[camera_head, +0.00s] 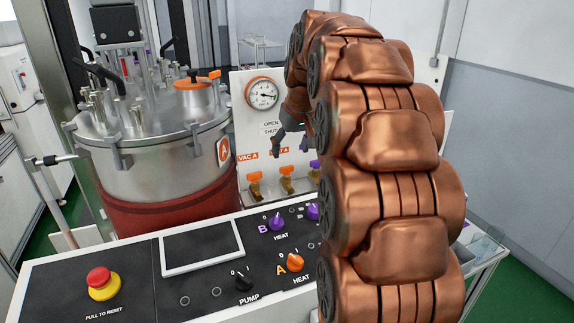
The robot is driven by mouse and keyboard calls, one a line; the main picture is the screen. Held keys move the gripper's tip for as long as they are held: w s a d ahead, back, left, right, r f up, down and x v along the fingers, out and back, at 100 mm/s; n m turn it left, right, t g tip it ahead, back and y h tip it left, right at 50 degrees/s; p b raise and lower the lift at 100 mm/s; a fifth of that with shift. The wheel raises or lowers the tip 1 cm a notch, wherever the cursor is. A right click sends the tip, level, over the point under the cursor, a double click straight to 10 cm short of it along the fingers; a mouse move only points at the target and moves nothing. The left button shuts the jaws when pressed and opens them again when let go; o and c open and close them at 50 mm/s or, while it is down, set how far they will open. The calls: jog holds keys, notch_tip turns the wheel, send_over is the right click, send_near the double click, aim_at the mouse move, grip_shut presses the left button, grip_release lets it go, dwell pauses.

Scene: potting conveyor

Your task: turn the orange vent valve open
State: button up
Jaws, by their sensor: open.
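A row of small brass valves stands on the white panel behind the console. The left valve (255,185) has an orange handle under a "VAC A" label. The orange valve (287,178) beside it sits under a label whose start is hidden by my gripper, leaving "A" readable. A purple-handled valve (314,172) is to its right, partly hidden by my arm. My gripper (290,150) is open and empty, with its fingers pointing down in front of the panel, above the second orange valve in the picture. I cannot tell whether it touches anything.
A round gauge (262,94) is above the valves. A steel tank (150,160) marked A, with an orange fitting (196,82) on its lid, stands left. The console (130,245) in front carries a red stop button (101,280) and knobs. My arm hides the right side.

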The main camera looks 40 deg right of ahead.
aim_at(287, 166)
jog(key=shift+d+p+x, duration=0.15)
jog(key=shift+p+x, duration=0.6)
jog(key=shift+x, duration=1.2)
jog(key=shift+d+p+x, duration=0.1)
jog(key=shift+p+x, duration=0.65)
jog(key=shift+x, duration=1.15)
jog(key=shift+w+r, duration=0.1)
jog(key=shift+w, duration=0.05)
jog(key=c, duration=1.1)
jog(key=shift+c, duration=0.2)
